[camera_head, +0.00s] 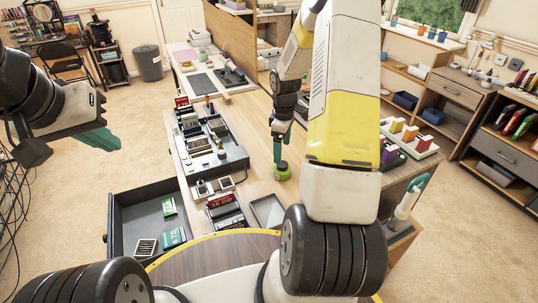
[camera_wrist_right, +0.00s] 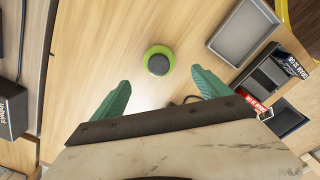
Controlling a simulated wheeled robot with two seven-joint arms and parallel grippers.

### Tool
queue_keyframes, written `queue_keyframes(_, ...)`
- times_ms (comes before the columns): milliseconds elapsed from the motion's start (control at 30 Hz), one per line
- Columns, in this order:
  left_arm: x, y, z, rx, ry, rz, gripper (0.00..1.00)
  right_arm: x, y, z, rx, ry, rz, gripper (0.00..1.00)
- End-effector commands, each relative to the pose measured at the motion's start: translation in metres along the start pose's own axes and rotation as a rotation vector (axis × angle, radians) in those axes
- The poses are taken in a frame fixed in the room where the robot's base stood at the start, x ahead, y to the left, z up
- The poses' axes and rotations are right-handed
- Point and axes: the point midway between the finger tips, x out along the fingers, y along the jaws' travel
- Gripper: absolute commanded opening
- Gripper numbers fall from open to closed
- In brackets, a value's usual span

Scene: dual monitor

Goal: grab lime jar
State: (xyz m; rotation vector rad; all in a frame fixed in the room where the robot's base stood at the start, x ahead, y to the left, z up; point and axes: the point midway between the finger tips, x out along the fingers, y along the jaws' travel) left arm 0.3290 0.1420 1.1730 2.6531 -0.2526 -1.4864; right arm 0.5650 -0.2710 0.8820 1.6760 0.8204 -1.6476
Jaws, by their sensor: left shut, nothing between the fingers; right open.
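The lime jar (camera_head: 282,170) is a small round lime-green jar with a dark lid, standing on the wooden table. In the right wrist view the jar (camera_wrist_right: 158,61) is seen from above, ahead of the fingers and roughly midway between them. My right gripper (camera_head: 280,131) is open, with teal fingers, just above the jar in the head view. In the wrist view the right gripper (camera_wrist_right: 158,92) is empty and apart from the jar. My left gripper (camera_head: 108,139) is shut and empty at the left, over the floor and away from the table.
A grey case (camera_head: 232,153) with compartments lies left of the jar. An empty grey tray (camera_head: 267,212) and dark boxes (camera_head: 226,212) are in front. An open drawer (camera_head: 125,218) juts out at the left. Bare table surrounds the jar.

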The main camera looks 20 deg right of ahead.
Motion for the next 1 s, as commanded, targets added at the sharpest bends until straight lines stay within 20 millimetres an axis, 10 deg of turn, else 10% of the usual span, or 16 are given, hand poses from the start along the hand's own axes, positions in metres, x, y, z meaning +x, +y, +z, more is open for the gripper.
queue_keyframes(700,0.000,0.000,0.000,0.000,0.000,0.000,0.00,0.093,0.002,0.003,-0.035,-0.010,-0.019,0.87)
queue_keyframes(1000,0.000,0.000,0.000,0.000,0.000,0.000,0.00,0.098,0.003,0.002,-0.034,-0.008,-0.017,0.87)
